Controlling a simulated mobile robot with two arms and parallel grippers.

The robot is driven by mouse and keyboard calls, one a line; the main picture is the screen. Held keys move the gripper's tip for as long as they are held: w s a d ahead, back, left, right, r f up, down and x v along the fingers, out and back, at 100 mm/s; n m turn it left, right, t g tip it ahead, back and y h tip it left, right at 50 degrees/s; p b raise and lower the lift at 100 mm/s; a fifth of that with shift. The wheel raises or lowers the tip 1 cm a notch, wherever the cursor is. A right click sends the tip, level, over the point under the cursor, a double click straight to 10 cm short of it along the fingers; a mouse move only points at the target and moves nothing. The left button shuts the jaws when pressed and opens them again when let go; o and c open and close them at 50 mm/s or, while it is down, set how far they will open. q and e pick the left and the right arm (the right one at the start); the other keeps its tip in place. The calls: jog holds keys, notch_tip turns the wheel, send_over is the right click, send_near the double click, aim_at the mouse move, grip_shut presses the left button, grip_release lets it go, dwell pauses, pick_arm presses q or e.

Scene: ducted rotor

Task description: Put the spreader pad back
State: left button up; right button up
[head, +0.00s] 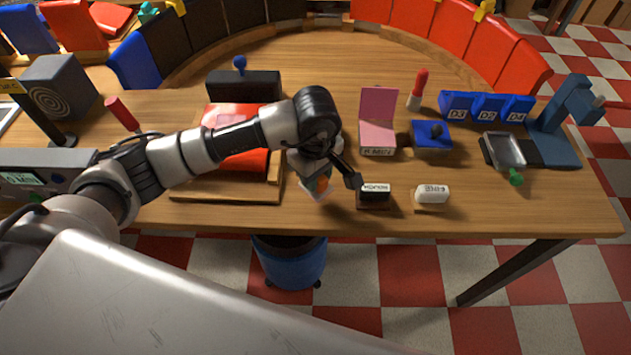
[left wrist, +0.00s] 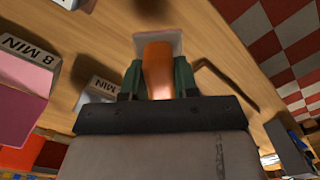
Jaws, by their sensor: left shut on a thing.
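My left gripper (head: 322,176) is low over the front middle of the table, pointing down. It is shut on an orange handle with a pale, flat pad at its end, which I take to be the spreader pad (head: 311,193). In the left wrist view the orange handle (left wrist: 158,70) sits between the dark green fingers (left wrist: 158,82). The pale pad (left wrist: 170,40) shows beyond it over the wood. I cannot tell whether the pad touches the table. No labelled resting place for it is clear. My right gripper is out of view.
A pink holder (head: 378,103) stands behind. A red press-like device (head: 215,116) on a wooden board is to the left. The table's front edge is close.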

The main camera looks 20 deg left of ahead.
pick_arm(q)
notch_tip(320, 180, down, 4)
jog(key=shift+r+p, duration=0.1)
jog(key=shift+p, duration=0.55)
jog(key=shift+f, duration=0.25)
jog(key=o, duration=0.8)
jog(key=shift+o, duration=0.2)
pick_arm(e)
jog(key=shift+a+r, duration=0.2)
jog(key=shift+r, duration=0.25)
pick_arm(q)
jog(key=shift+r, duration=0.3)
notch_tip(320, 180, up, 10)
jog(key=shift+r+b, duration=0.2)
jog(key=shift+b, duration=0.75)
jog(key=shift+r, duration=0.65)
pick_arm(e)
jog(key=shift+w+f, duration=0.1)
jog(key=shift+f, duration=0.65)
